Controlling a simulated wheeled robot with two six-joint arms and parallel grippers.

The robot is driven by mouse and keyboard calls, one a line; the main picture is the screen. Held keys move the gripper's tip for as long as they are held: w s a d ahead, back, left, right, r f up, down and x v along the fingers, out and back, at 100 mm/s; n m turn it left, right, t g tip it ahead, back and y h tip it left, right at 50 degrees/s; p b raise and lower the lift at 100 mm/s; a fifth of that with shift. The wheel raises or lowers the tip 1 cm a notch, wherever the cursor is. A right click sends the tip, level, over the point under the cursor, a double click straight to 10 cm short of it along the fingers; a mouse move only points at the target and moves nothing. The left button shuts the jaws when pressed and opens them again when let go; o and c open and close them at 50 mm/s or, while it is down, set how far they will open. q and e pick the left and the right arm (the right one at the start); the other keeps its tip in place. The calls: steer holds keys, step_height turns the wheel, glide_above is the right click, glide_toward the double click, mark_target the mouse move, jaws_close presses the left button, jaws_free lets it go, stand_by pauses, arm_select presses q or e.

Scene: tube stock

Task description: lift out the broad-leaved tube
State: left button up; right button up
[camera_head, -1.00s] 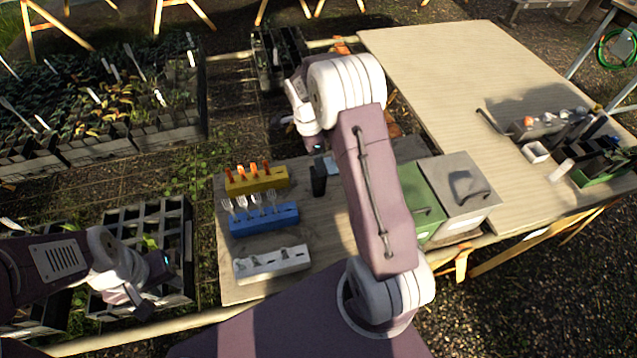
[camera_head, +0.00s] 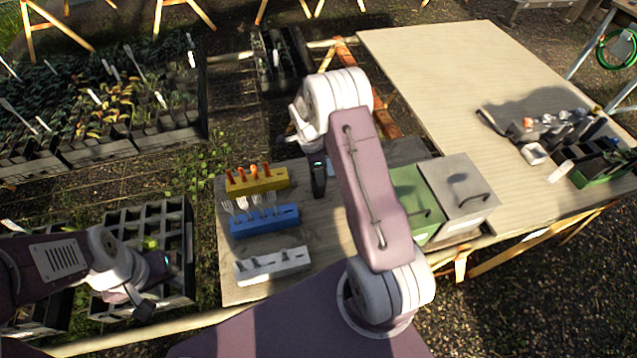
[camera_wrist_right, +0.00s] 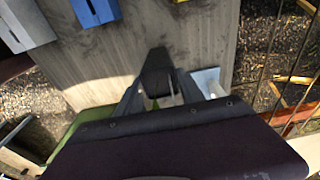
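My left gripper (camera_head: 145,302) is low over the near black crate of square cells (camera_head: 186,232), at lower left in the head view. Its fingers are too small and dark to read. A bright green leafy plant (camera_head: 150,243) shows in the crate just behind that gripper; the arm hides part of the crate. My right gripper (camera_head: 318,176) points down over the grey wooden bench. In the right wrist view, a dark tube-like pot (camera_wrist_right: 157,78) with a bit of green lies between its fingers. I cannot tell whether they touch it.
Yellow (camera_head: 258,180), blue (camera_head: 264,220) and white (camera_head: 272,264) holder blocks stand on the bench. A green box (camera_head: 412,195) and a grey box (camera_head: 457,190) stand right of my right arm. Seedling trays (camera_head: 100,100) fill the upper left. The pale table (camera_head: 450,70) is largely clear.

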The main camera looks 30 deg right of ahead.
jaws_close()
